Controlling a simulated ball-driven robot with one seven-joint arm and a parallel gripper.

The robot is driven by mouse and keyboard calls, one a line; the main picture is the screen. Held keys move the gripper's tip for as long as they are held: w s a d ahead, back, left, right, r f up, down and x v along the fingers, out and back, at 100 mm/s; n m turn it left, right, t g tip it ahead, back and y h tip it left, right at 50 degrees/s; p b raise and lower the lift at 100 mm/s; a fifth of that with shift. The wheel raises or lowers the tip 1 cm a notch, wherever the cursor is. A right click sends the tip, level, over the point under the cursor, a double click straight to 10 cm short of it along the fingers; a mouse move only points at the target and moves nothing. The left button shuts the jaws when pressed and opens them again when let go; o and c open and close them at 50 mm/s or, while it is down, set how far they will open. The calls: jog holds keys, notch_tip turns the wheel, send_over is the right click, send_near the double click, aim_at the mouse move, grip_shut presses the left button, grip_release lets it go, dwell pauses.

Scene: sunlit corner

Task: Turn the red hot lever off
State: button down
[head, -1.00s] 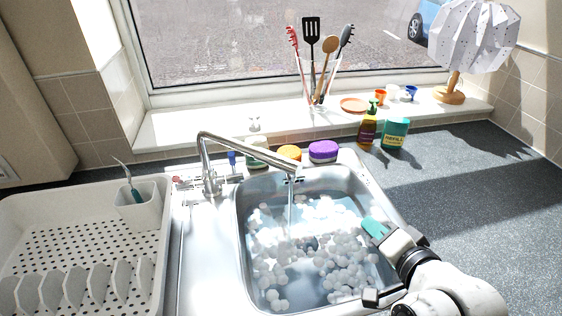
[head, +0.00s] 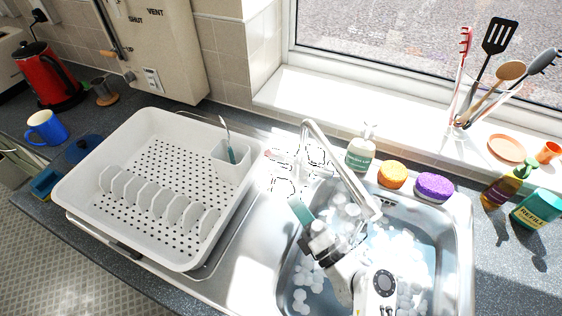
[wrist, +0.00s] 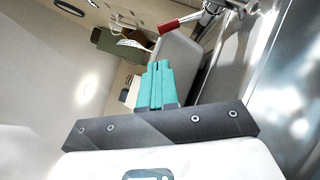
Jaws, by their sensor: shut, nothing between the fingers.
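The red hot lever (wrist: 180,22) shows in the wrist view as a red handle on a chrome tap body, beyond and to the right of my fingertips. In the head view the lever (head: 268,152) is a small red spot at the left of the tap base, washed out by glare. The chrome tap spout (head: 340,170) reaches over the sink. My gripper (head: 297,205) has teal fingers, shut and empty, left of the spout and in front of the tap base. In the wrist view the fingers (wrist: 157,72) are together and apart from the lever.
A white dish rack (head: 150,185) with a utensil cup (head: 232,165) stands left of the sink. A soap bottle (head: 361,150), orange sponge (head: 393,175) and purple sponge (head: 434,187) line the sink's back. The sink (head: 462,235) holds suds.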

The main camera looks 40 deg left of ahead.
aim_at(275, 154)
jog(key=shift+a, duration=0.25)
jog(key=p+x, duration=0.1)
jog(key=x, duration=0.8)
jog(key=shift+w+a+r, duration=0.15)
jog(key=shift+a, duration=0.1)
